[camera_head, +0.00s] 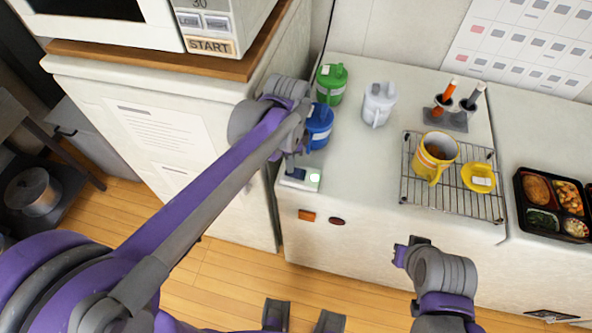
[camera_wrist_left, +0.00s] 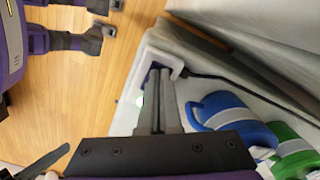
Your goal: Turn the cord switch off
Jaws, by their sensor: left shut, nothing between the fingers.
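The cord switch (camera_head: 312,181) is a small white box near the front left corner of the white counter, with a dark part and a small green patch on its top. In the left wrist view, the switch (camera_wrist_left: 146,54) lies under my fingers, with the green patch beside them and a black cord leading off to the right. My left gripper (camera_head: 290,166) is shut and empty, its fingertips over the switch; contact cannot be told. The left fingers (camera_wrist_left: 159,72) hide part of the switch. My right gripper (camera_head: 407,250) hangs in front of the counter, away from the switch; its opening is unclear.
A blue mug (camera_head: 320,124) stands close behind the switch, with a green mug (camera_head: 331,82) behind it. A white mug (camera_head: 378,104) stands to the right. A wire rack (camera_head: 418,190) holds yellow cups. A cabinet (camera_head: 150,130) with a microwave stands left.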

